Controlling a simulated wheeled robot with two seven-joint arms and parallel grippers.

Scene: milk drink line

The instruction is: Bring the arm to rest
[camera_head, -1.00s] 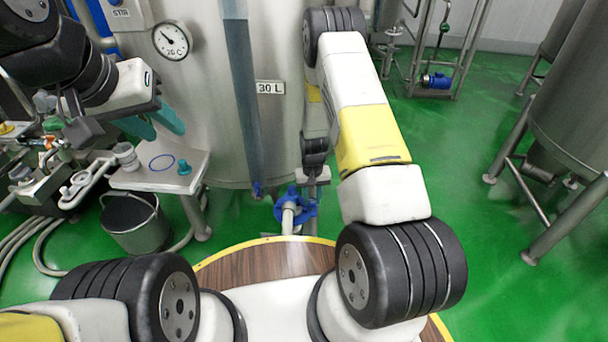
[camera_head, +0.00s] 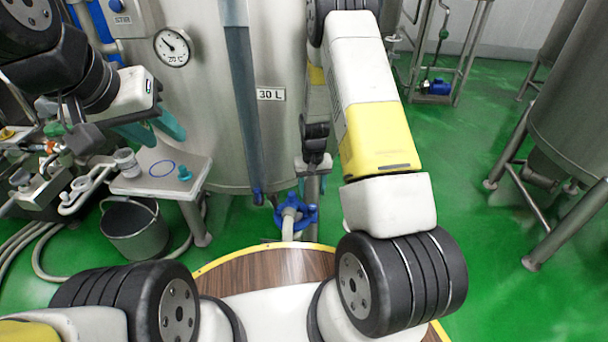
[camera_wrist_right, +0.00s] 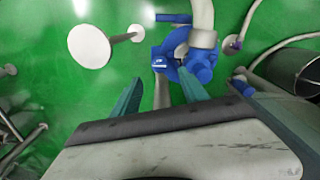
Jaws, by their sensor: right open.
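My left gripper (camera_head: 156,128) is at the upper left in the head view. Its two teal fingers are apart, with nothing seen between them, above the small white table. My right arm reaches forward along the right of the tank. The same blue valve (camera_head: 296,213) shows below the tank in the head view.
A steel tank (camera_head: 200,90) with a gauge (camera_head: 173,47) stands ahead. A white table (camera_head: 150,183) and a bucket (camera_head: 134,230) are at left. Another steel vessel (camera_head: 575,120) stands at right. Green floor (camera_head: 460,140) is clear between the tanks.

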